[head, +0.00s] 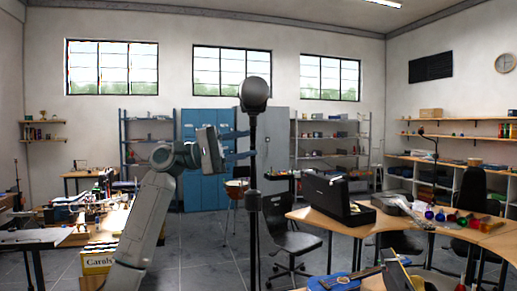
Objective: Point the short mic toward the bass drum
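A dark microphone (254,93) with a rounded grey head stands upright on a black stand (253,200) in the middle of the head view. I cannot tell whether it is the short mic. My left gripper (250,144) comes in from the left at the upper pole, below the microphone head. Its two fingers are spread one above the other, with tips close to the pole. I cannot tell whether they touch it. No bass drum can be made out for certain. My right gripper is not in view.
A wooden desk (329,218) at the right holds an open black case (333,198) and small coloured items. A black office chair (289,242) stands right of the stand. A cluttered workbench (110,222) is at the left. Grey tiled floor lies open between.

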